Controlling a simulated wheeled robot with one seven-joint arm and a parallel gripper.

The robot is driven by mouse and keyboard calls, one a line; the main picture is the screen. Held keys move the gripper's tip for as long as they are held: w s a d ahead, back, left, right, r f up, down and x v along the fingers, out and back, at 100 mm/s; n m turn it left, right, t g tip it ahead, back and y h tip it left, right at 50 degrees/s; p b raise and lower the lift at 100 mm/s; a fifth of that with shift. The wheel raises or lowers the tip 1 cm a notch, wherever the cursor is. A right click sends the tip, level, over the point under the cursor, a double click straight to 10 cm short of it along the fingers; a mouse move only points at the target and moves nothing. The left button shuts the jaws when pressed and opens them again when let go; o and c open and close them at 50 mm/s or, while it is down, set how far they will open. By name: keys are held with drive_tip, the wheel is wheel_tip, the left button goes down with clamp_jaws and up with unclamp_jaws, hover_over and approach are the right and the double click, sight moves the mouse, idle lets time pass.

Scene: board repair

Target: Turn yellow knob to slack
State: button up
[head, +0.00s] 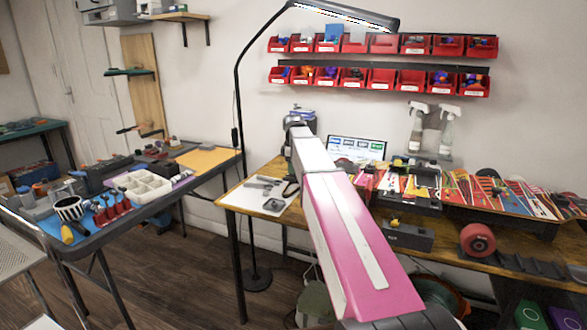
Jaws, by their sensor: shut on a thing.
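A small yellow knob (394,222) stands on top of a dark grey block (408,236) near the front edge of the wooden workbench. Another small yellow piece (398,162) shows farther back on the bench; I cannot tell whether it is a knob. The marks and the turn of either are too small to read. My pink and white arm reaches up across the middle of the head view, left of the yellow knob.
The wooden workbench (236,197) holds a white mat (252,199) with tools, a screen (357,149), skateboard decks (512,195) and a red wheel (478,240). Red bins (381,78) hang above. A tall lamp (238,90) stands between the benches. Floor (180,285) is clear between them.

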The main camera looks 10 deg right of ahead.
idle(0.3)
drive_tip(key=o, duration=0.9)
wheel_tip(320, 180, up, 11)
drive_tip(key=shift+f, duration=0.1)
